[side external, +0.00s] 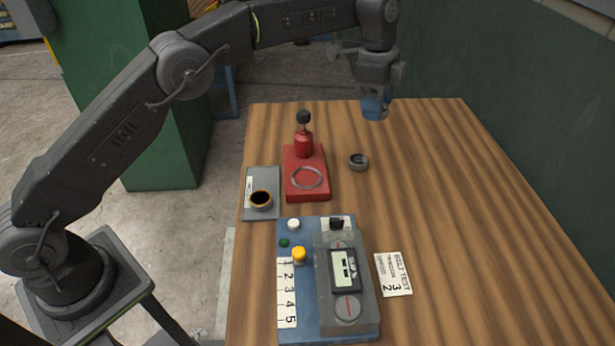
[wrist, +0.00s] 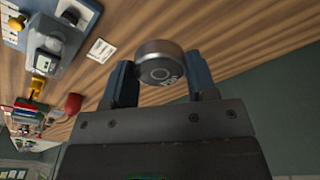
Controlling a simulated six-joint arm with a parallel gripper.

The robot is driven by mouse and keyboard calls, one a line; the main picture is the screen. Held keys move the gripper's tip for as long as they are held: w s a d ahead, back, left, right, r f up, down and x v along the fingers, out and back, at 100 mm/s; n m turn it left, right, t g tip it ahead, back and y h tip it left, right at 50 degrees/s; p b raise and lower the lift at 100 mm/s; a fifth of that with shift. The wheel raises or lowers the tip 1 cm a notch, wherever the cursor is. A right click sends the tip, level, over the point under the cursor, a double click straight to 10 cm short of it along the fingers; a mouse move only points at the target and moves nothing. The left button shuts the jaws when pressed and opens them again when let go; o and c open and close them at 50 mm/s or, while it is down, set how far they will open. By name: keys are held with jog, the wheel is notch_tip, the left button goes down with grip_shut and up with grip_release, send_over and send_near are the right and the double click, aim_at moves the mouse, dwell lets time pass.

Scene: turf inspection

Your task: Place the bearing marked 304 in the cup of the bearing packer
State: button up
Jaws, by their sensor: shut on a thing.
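My gripper (side external: 375,104) is raised above the far part of the table, its blue fingers pointing down. In the wrist view its fingers are shut on a grey round bearing (wrist: 162,62), which carries a small marking too blurred to read surely. The side view does not show the held bearing clearly. The red bearing packer (side external: 292,189) stands on the table, left of and below my gripper in the side view, with a pale ring on its base and a black-knobbed red post. A second grey ring-shaped bearing (side external: 358,161) lies right of it.
A blue control box (side external: 368,325) with buttons and a white card (side external: 393,274) are nearer the camera. The table's right side is clear.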

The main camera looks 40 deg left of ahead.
jog(key=s+a+n, duration=0.1)
jog(key=s+a, duration=0.6)
jog(key=a, duration=0.3)
jog(key=s+a, duration=0.7)
jog(key=a, duration=0.4)
send_over(308, 178)
jog(key=f, duration=1.2)
jog(key=shift+s+a, duration=0.15)
jog(key=shift+a, duration=0.2)
jog(key=shift+d+f, duration=0.2)
jog(key=shift+f, duration=1.95)
jog(key=shift+f, duration=0.15)
